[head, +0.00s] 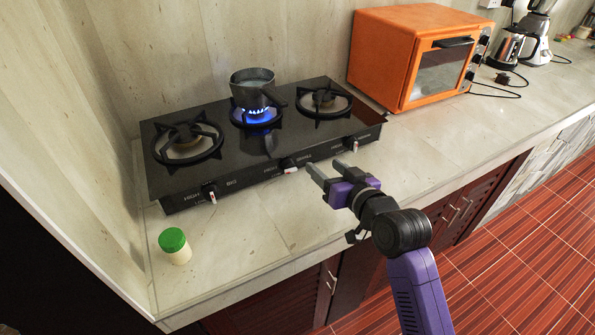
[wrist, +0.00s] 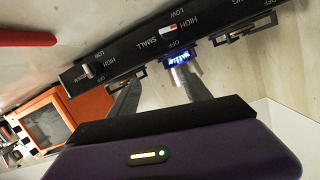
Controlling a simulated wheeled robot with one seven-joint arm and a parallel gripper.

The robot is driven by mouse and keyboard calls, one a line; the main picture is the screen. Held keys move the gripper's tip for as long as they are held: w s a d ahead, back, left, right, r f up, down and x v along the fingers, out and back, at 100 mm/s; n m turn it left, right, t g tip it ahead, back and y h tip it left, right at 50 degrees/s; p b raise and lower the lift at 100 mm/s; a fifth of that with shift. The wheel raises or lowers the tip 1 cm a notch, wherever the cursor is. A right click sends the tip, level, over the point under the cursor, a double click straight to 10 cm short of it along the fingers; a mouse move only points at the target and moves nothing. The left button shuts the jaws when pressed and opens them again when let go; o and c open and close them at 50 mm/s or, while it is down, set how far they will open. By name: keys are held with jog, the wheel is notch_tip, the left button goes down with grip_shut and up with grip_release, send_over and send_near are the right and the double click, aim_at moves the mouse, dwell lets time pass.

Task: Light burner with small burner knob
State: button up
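The black stove (head: 235,165) has three burners in the head view. A blue flame (head: 257,115) burns under the pot (head: 252,88) on the middle burner; the flame also shows in the wrist view (wrist: 178,58). The small burner knob (head: 290,169) is on the front panel's middle and lies sideways; it also shows in the wrist view (wrist: 168,29) beside the upside-down word SMALL. My gripper (head: 326,168) is open and empty, in front of the panel and right of that knob, apart from it. Both fingers (wrist: 160,95) show in the wrist view.
The left knob (head: 212,196) and right knob (head: 354,145) point downward. A green-lidded jar (head: 174,246) stands at the counter's front left. An orange oven (head: 405,60) stands right of the stove, with a kettle (head: 508,48) beyond. The counter before the stove is clear.

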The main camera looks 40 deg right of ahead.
aim_at(293, 170)
jog(key=w+f+m+y, duration=0.1)
jog(key=f, duration=0.1)
jog(key=w+f+m+y, duration=0.1)
jog(key=w+a+f+m+y, duration=0.1)
jog(key=w+f, duration=0.1)
jog(key=shift+f+m, duration=0.3)
jog(key=shift+w+a, duration=0.15)
jog(key=x, duration=0.7)
jog(key=shift+w+f+p, duration=0.1)
jog(key=shift+w+p, duration=0.15)
jog(key=shift+p, duration=0.1)
jog(key=shift+c, duration=0.2)
grip_shut()
jog(key=shift+n, duration=0.4)
